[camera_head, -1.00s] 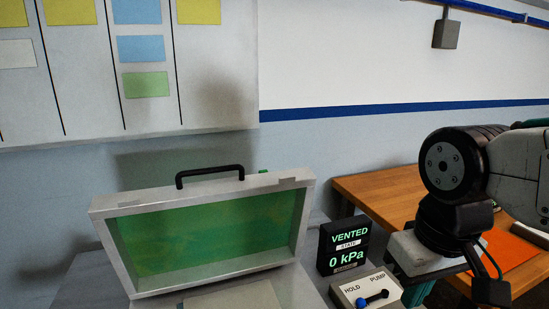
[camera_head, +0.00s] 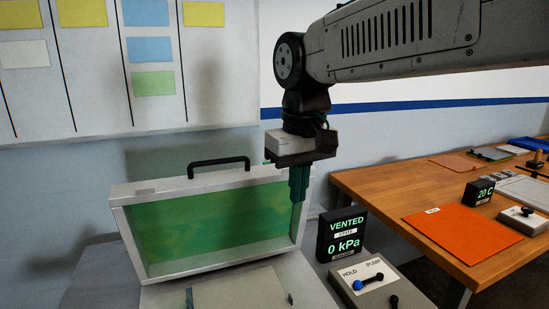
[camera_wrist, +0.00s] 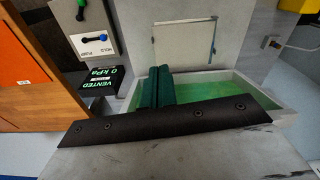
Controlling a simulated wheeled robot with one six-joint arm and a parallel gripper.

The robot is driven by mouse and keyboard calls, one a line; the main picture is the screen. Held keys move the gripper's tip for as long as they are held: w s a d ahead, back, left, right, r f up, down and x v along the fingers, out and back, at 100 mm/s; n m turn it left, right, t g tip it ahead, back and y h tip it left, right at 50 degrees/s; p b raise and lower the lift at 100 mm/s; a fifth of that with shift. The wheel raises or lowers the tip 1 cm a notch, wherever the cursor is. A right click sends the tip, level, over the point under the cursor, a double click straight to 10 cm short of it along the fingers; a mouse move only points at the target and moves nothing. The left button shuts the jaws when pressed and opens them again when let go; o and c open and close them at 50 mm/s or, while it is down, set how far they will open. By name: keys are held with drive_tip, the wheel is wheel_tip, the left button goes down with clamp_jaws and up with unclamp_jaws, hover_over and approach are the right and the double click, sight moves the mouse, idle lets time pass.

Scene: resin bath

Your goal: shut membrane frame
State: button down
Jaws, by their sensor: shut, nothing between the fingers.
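The membrane frame (camera_head: 131,241) stands raised and tilted back, a light grey rim around a green translucent membrane. Its black handle (camera_head: 218,163) is on the top edge. In the wrist view the frame's pale rim (camera_wrist: 286,110) and green membrane (camera_wrist: 215,88) lie beside my fingers. My gripper (camera_head: 298,190) points down at the frame's right end, its green fingers together and empty, covering part of that edge. My gripper (camera_wrist: 160,84) also shows in the wrist view. I cannot tell whether it touches the frame. A flat pale plate (camera_head: 237,290) lies in front of the frame.
A black gauge (camera_head: 343,236) reading VENTED, 0 kPa stands right of the frame. A HOLD/PUMP switch box (camera_head: 366,282) is in front of it. A wooden bench (camera_head: 385,203) with an orange mat (camera_head: 462,232) is at the right. A wall board stands behind.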

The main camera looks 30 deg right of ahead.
drive_tip(key=w+d+r, duration=0.3)
drive_tip(key=w+d, duration=0.1)
drive_tip(key=w, duration=0.4)
drive_tip(key=w+d+r+m+g, duration=0.1)
drive_tip(key=w+d+r, duration=0.15)
drive_tip(key=w, duration=0.55)
drive_tip(key=w+d+r, duration=0.2)
drive_tip(key=w+d, duration=0.2)
drive_tip(key=w, duration=0.3)
wheel_tip(320, 180, down, 9)
drive_tip(key=shift+f, duration=0.1)
drive_tip(key=s, duration=0.2)
drive_tip(key=shift+s+a, duration=0.3)
drive_tip(key=shift+s+a+f, duration=0.15)
drive_tip(key=shift+s+f, duration=0.15)
drive_tip(key=shift+s, duration=0.3)
drive_tip(key=shift+s, duration=0.15)
